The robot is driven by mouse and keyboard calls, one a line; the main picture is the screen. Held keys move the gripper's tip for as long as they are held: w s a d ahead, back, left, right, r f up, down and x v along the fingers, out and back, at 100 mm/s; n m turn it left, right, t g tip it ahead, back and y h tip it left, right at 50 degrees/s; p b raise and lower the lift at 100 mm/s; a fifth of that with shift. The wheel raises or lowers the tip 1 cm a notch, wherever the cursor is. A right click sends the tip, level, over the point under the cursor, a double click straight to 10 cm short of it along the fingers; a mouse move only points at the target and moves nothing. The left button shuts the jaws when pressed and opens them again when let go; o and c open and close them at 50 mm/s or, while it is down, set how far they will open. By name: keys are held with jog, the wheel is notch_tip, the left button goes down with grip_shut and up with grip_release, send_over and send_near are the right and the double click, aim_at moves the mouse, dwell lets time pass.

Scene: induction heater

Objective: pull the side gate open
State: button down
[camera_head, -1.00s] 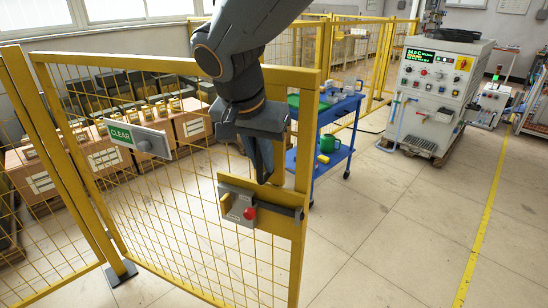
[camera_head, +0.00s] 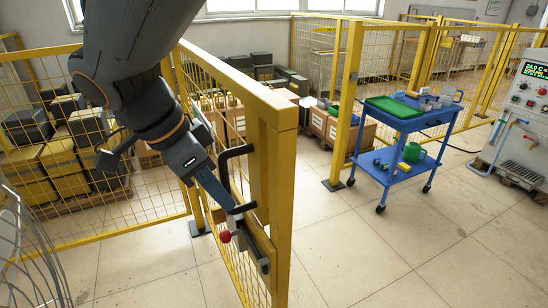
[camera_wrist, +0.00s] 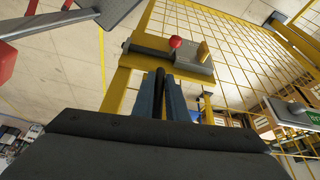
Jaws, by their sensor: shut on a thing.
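The side gate (camera_head: 278,190) is a yellow frame with wire mesh. It stands swung out, its free edge toward me and a wide gap between it and the fence post on the right. My gripper (camera_head: 226,203) reaches down to the gate's free edge and is shut on the black handle (camera_head: 236,152). In the wrist view, the dark handle bar (camera_wrist: 159,82) lies between the two blue-grey fingers of my gripper (camera_wrist: 160,92). Beside it on the gate is a grey latch plate (camera_wrist: 196,62) with a red knob (camera_head: 225,236), also seen in the wrist view (camera_wrist: 175,42).
A blue trolley (camera_head: 405,150) with a green tray and a green can stands right of the gap. The heater machine (camera_head: 522,115) is at the far right. Boxes (camera_head: 318,122) stand behind the fence post (camera_head: 346,105). The floor in front of the trolley is clear.

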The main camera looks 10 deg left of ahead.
jog(key=a, duration=0.1)
jog(key=s+a, duration=0.1)
jog(key=a, duration=0.1)
jog(key=shift+s+r, duration=0.15)
jog(key=shift+s, duration=0.15)
jog(key=c, duration=2.3)
grip_release()
jog(key=shift+a, duration=0.25)
jog(key=o, duration=0.5)
jog(key=shift+w+d, duration=0.25)
jog(key=shift+d, duration=0.15)
jog(key=shift+o, duration=0.2)
jog(key=b+v, duration=0.1)
jog(key=v, duration=0.6)
jog(key=shift+r, duration=0.25)
jog(key=shift+s, duration=0.15)
notch_tip(320, 180, up, 10)
jog(key=s+p, duration=0.3)
jog(key=p, duration=0.6)
jog(key=shift+p, duration=0.3)
